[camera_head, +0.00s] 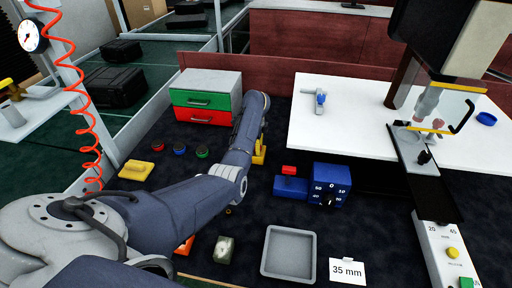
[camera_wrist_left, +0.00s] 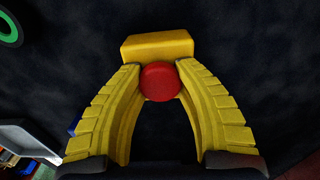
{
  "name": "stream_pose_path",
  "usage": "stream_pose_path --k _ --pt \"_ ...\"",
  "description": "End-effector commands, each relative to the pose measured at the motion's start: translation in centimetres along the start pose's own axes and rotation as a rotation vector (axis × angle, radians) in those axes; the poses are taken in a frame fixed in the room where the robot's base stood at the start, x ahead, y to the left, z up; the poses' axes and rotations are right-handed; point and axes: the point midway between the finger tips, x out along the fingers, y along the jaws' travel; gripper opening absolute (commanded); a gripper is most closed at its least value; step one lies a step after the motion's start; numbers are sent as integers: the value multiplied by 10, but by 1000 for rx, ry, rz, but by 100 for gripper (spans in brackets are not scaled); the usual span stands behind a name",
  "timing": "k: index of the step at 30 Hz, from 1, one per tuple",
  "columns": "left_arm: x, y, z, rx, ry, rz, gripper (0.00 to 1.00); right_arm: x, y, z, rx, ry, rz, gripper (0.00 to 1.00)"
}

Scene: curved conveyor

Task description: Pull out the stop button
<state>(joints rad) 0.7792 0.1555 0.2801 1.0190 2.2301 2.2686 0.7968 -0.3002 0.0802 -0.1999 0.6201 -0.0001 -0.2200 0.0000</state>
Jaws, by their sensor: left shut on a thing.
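The stop button (camera_wrist_left: 161,82) is a round red head on a yellow housing (camera_wrist_left: 157,46) in the left wrist view. My left gripper (camera_wrist_left: 160,78) has its two yellow ribbed fingers on either side of the red head, with the tips at its edges, shut on it. In the head view my left arm reaches across from the left, and yellow (camera_head: 259,155) shows at its far end; the red head is hidden there by the arm. My right gripper is not in view.
A drawer unit (camera_head: 206,97) with green and red fronts stands behind the arm. A blue dial box (camera_head: 330,184), a grey tray (camera_head: 289,251) and a "35 mm" card (camera_head: 347,270) lie to the right. A white board (camera_head: 350,120) and a press-like machine (camera_head: 437,60) stand further right.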

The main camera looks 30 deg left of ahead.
Motion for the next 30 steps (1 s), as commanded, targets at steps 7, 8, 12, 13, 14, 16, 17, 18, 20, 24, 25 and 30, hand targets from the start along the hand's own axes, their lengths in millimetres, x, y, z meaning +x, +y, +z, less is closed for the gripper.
stream_pose_path --k 7,8,12,13,14,16,17,18,20,24,25,30 --pt "1 1 0 1 0 2 3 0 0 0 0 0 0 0" --pt "1 1 0 1 0 2 3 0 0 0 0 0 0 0" --pt "-1 1 -1 1 1 2 3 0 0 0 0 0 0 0" --pt "-1 1 -1 1 1 2 3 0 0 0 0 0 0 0" --pt "-2 1 -1 1 1 2 3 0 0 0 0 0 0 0" --pt "-4 1 -1 2 0 2 3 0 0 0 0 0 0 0" --pt "-4 1 -1 1 0 1 3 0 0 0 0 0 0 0" --pt "-5 1 -1 1 1 1 3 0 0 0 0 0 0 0" --pt "-6 1 -1 1 2 1 3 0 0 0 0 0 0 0" --pt "-7 1 -1 0 2 2 3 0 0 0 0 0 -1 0" --pt "-7 1 -1 0 1 2 3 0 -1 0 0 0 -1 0" --pt "-7 1 -1 0 1 3 40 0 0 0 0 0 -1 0"
